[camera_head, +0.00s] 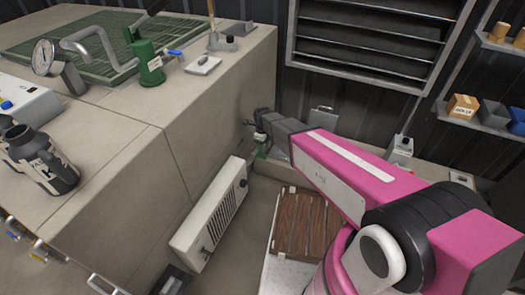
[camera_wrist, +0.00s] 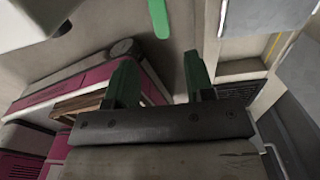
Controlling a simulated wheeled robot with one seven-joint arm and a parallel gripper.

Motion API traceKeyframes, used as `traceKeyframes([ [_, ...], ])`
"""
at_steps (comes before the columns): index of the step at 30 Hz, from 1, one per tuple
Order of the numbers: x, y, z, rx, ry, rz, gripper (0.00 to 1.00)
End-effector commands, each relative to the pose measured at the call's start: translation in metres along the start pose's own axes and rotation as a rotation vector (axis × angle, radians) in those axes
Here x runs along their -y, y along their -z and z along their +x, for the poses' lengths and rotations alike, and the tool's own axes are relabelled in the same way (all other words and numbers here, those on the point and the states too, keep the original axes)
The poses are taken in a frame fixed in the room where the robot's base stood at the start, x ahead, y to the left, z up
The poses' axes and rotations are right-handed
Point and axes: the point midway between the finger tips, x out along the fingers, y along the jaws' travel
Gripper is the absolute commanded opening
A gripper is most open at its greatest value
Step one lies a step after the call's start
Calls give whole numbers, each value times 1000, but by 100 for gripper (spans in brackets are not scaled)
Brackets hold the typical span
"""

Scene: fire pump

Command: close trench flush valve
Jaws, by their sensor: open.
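A bright green lever with a rounded end, which looks like the valve handle (camera_wrist: 159,18), shows at the top middle of the wrist view. My gripper (camera_wrist: 160,75) is open, with its two dark green fingers apart and nothing between them. The lever lies beyond the gap between the fingertips, and no contact shows. In the head view my gripper (camera_head: 258,128) is beside the side wall of the beige bench, near its far end. A small green and white part shows just below it, too small to identify. The valve body is not clear in either view.
A white heater (camera_head: 210,212) stands against the bench's side. A wooden slatted crate (camera_head: 303,222) is below my arm. A louvred vent (camera_head: 365,40) is on the wall.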

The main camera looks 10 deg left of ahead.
Motion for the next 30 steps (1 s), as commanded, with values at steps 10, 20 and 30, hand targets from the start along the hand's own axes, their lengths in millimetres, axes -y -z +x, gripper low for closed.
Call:
traceKeyframes([
  [10,0,0,-23,0,0,0,49],
  [20,0,0,-22,0,0,0,49],
  [30,8,40,-38,0,1,-138,49],
])
